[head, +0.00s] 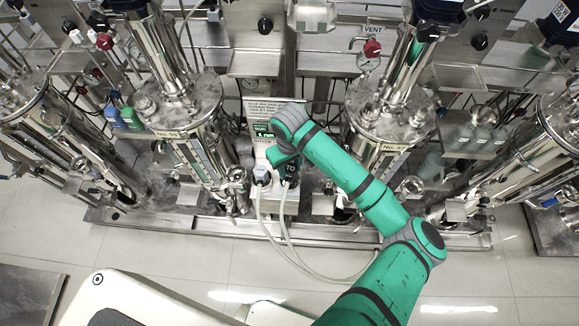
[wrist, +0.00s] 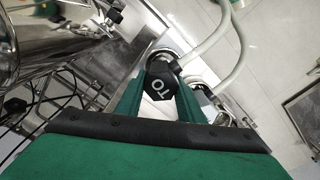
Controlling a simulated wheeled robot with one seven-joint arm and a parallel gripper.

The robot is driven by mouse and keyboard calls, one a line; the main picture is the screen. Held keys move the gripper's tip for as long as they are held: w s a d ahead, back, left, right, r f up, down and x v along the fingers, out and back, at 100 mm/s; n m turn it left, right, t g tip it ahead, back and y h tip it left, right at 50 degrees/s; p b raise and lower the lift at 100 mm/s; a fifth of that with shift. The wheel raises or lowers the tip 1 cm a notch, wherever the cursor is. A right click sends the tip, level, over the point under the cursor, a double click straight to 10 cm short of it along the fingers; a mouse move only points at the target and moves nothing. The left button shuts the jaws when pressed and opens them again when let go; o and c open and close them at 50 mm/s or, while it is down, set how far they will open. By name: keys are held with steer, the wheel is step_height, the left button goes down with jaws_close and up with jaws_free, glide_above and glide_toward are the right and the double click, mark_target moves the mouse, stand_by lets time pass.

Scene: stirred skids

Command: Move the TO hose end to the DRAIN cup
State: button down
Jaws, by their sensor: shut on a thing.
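The TO hose end (head: 291,169) is a dark block with white "TO" lettering and a pale hose. It shows in the wrist view (wrist: 157,84) between the two green fingers of my gripper (wrist: 158,96), which is shut on it. In the head view my gripper (head: 284,160) is partly hidden behind my own wrist, in front of the small panel unit between two steel vessels. I cannot make out whether the hose end still touches a fitting below it. No DRAIN label is readable in either view, so I cannot pick out the DRAIN cup.
A second hose end with a grey connector (head: 261,176) stands just left of it. Pale hoses (head: 285,245) loop down over the skid's front edge to the floor. Steel vessels (head: 185,120) and (head: 385,125) stand close on both sides. The tiled floor in front is open.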

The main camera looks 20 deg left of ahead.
steer(key=shift+s+a+f, duration=0.2)
steer(key=shift+a+f, duration=0.25)
steer(key=shift+f, duration=0.1)
steer(key=shift+s+a, duration=0.15)
steer(key=shift+s, duration=0.1)
steer(key=shift+r, duration=0.1)
stand_by(0.5)
stand_by(0.4)
steer(key=shift+w+d+r, duration=0.1)
steer(key=shift+w+d, duration=0.15)
steer(key=shift+s+a, duration=0.1)
steer(key=shift+a, duration=0.1)
steer(key=shift+w+d, duration=0.3)
steer(key=shift+d, duration=0.2)
steer(key=shift+s, duration=0.15)
stand_by(0.4)
